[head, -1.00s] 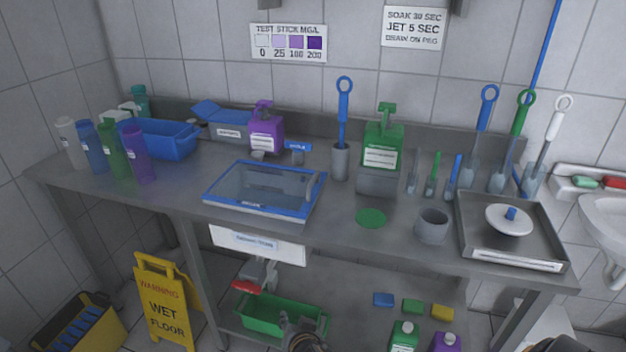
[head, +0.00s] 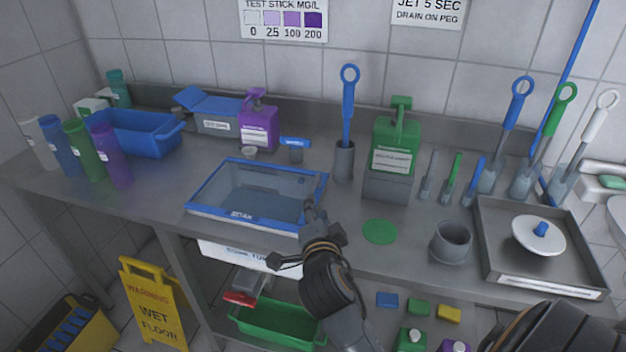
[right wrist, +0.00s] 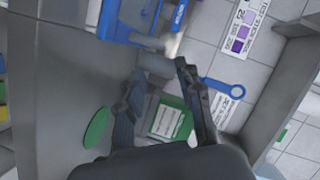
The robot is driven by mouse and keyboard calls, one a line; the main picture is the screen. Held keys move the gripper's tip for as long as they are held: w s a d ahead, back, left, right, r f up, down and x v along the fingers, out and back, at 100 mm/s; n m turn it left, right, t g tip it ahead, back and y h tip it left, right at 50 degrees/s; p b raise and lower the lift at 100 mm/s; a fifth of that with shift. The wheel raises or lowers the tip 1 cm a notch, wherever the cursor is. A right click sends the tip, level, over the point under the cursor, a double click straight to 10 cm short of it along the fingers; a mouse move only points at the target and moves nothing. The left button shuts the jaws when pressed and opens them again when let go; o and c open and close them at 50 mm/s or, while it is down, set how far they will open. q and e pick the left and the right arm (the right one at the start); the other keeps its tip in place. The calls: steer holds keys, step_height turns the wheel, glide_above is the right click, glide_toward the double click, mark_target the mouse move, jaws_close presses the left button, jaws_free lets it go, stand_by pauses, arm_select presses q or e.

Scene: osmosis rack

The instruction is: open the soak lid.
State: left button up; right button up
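The soak tray (head: 205,212) is a blue-rimmed box on the steel counter, with a clear, greyish pane (head: 262,188) that looks flat and closed. Part of its blue rim shows in the right wrist view (right wrist: 125,22). My right gripper (head: 310,207) is at the tray's front right corner in the head view and hides part of that edge. In the right wrist view my right gripper (right wrist: 160,68) has its two fingers apart with nothing held between them. I cannot tell whether it touches the lid. My left gripper is not in view.
A grey holder with a blue brush (head: 345,160) and a green pump bottle (head: 397,148) stand right of the tray. A purple bottle (head: 259,125) stands behind it. A green disc (head: 379,231) and grey cup (head: 451,241) lie to the right.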

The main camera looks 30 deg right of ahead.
steer(key=p, duration=0.1)
glide_toward(313, 184)
steer(key=x, duration=0.3)
steer(key=shift+s+f, duration=0.1)
steer(key=p+x, duration=0.1)
steer(key=x, duration=0.5)
steer(key=shift+f, duration=0.15)
steer(key=shift+w+d+f, duration=0.2)
steer(key=shift+w+d, duration=0.1)
steer(key=shift+w, duration=0.25)
steer(key=shift+c, duration=0.7)
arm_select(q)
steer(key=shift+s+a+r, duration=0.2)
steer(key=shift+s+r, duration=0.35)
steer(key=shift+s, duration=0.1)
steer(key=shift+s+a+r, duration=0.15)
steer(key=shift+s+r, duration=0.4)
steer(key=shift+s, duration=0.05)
arm_select(e)
jaws_close()
